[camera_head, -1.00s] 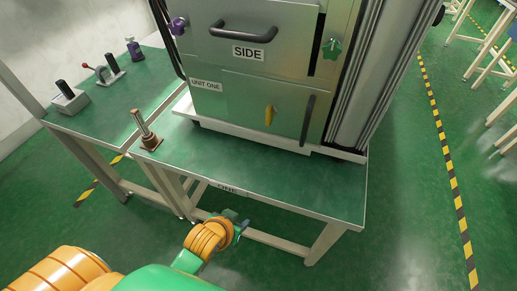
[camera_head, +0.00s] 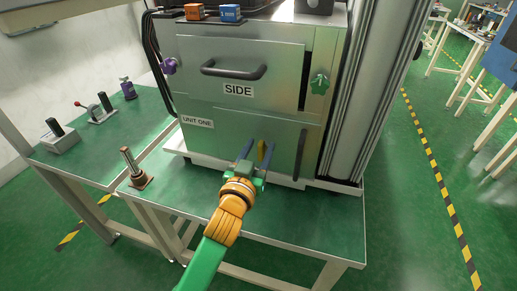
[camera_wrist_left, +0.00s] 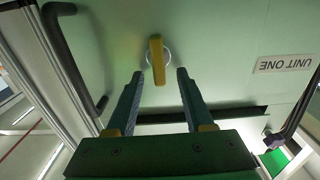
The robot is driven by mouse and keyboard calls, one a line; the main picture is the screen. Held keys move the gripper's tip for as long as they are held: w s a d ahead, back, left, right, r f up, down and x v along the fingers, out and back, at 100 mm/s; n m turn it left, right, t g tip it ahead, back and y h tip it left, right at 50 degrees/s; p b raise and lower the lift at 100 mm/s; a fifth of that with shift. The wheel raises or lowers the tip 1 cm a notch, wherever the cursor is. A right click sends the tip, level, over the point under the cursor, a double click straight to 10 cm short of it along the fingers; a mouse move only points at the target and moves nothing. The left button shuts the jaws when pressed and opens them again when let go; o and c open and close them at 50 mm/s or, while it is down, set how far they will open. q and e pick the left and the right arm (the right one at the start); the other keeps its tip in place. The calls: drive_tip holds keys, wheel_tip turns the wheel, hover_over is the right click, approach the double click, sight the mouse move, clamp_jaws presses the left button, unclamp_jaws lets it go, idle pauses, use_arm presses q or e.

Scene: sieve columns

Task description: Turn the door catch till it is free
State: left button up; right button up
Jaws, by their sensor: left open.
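The door catch (camera_head: 262,151) is a small yellow lever on the lower door (camera_head: 225,145) of the metal cabinet. In the left wrist view the catch (camera_wrist_left: 157,58) stands lengthwise on a round pale base, between and just beyond the two fingertips. My left gripper (camera_head: 255,154) is open in front of the lower door, its blue-grey fingers on either side of the catch. In the left wrist view the gripper (camera_wrist_left: 160,75) has clear gaps to the catch on both sides. My right gripper is not in view.
A dark vertical handle (camera_head: 300,153) is right of the catch. A metal post (camera_head: 132,165) stands on the bench, left of my arm. The bench front (camera_head: 300,212) is clear.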

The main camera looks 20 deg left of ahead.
use_arm(q)
drive_tip(key=shift+w, duration=0.2)
clamp_jaws()
drive_tip(key=c, duration=0.8)
unclamp_jaws()
clamp_jaws()
